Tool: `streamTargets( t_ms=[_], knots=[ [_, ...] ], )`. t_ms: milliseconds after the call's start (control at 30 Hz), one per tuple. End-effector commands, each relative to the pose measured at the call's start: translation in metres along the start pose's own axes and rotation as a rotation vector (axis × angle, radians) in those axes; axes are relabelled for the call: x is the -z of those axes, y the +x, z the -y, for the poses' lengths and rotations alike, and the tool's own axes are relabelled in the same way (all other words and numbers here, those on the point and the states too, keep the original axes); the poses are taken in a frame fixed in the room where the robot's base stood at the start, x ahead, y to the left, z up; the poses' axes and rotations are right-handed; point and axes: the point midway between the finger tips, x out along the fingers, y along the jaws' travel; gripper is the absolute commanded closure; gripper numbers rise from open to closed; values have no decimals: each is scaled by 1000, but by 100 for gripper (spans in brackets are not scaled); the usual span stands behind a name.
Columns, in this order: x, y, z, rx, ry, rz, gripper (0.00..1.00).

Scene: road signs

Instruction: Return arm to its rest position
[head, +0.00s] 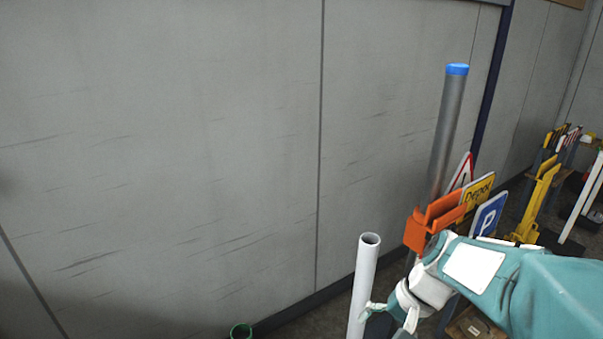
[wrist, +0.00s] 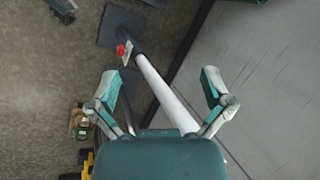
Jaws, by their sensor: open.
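My gripper (head: 390,316) is at the lower right of the head view, at the end of my teal and white arm. In the wrist view my gripper (wrist: 160,78) has its two fingers spread wide, with nothing held between them. A white open-topped pole (head: 364,275) stands just left of the gripper in the head view. In the wrist view a white pole (wrist: 165,92) runs down between and beyond the fingers; I cannot tell whether it touches them. The gripper's lower part is cut off by the head view's bottom edge.
A grey post with a blue cap (head: 457,70) stands behind my arm. An orange holder (head: 432,222) carries a yellow sign (head: 477,193), a blue P sign (head: 487,215) and a triangular sign (head: 460,172). A grey wall (head: 180,150) fills the left. A green-rimmed container (head: 241,331) sits low.

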Motion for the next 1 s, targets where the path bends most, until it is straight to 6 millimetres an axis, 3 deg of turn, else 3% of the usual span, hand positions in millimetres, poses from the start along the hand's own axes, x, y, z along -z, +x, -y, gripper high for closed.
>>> streamTargets(
  t_ms=[200, 600, 1000],
  knots=[
    [-37, -28, -1, -107, -172, -155, 0],
    [-91, -67, -16, -269, -453, -453, 0],
    [-104, -77, -22, -315, -533, -550, 0]
  ],
)
